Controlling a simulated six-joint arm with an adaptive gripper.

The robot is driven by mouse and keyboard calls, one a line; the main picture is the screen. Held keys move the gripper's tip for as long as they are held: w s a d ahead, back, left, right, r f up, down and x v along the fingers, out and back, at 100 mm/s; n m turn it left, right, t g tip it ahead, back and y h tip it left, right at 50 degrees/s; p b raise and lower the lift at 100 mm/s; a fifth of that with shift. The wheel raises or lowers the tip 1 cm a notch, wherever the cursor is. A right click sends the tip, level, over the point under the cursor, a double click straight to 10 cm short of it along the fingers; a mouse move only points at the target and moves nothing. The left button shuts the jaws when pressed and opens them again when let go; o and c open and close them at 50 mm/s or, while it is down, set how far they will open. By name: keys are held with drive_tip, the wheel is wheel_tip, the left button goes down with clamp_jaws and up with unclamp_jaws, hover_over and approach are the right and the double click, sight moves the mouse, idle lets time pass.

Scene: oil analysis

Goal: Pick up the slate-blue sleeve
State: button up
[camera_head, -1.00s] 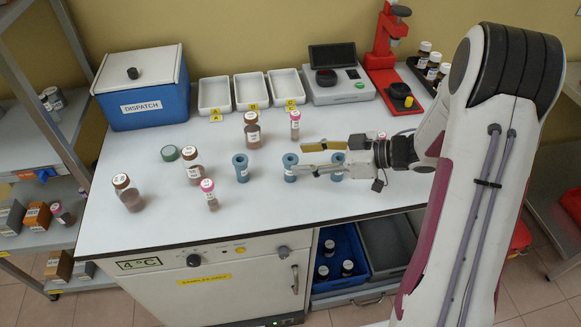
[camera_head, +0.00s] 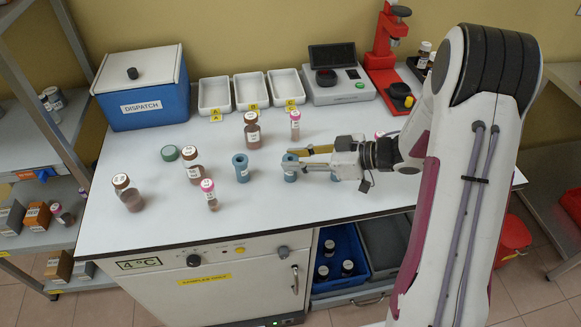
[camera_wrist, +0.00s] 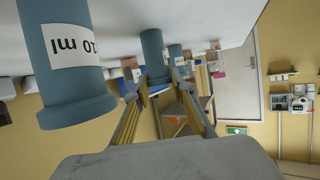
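Several slate-blue sleeves stand upright in a row on the white bench: a left one (camera_head: 241,169), a middle one (camera_head: 290,176) and a right one (camera_head: 335,177). My gripper (camera_head: 287,159) reaches in from the right, with its fingers level and its tips at the middle sleeve's upper part. It hides part of the right sleeve. In the wrist view, the near sleeve (camera_wrist: 66,45), labelled "10 ml", is outside the fingers at left. Another sleeve (camera_wrist: 152,52) appears at the open fingertips (camera_wrist: 158,76); I cannot tell whether they touch it. A farther sleeve (camera_wrist: 176,52) stands behind.
Brown bottles (camera_head: 193,170) and pink-capped vials (camera_head: 211,197) stand left of the sleeves, and another bottle (camera_head: 252,134) and vial (camera_head: 295,128) behind. White trays (camera_head: 214,95), a scale (camera_head: 338,88) and the blue dispatch box (camera_head: 150,108) line the back.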

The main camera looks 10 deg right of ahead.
drive_tip(key=shift+c, duration=1.3)
drive_tip(key=shift+r, duration=0.1)
wheel_tip(320, 180, up, 10)
idle(0.4)
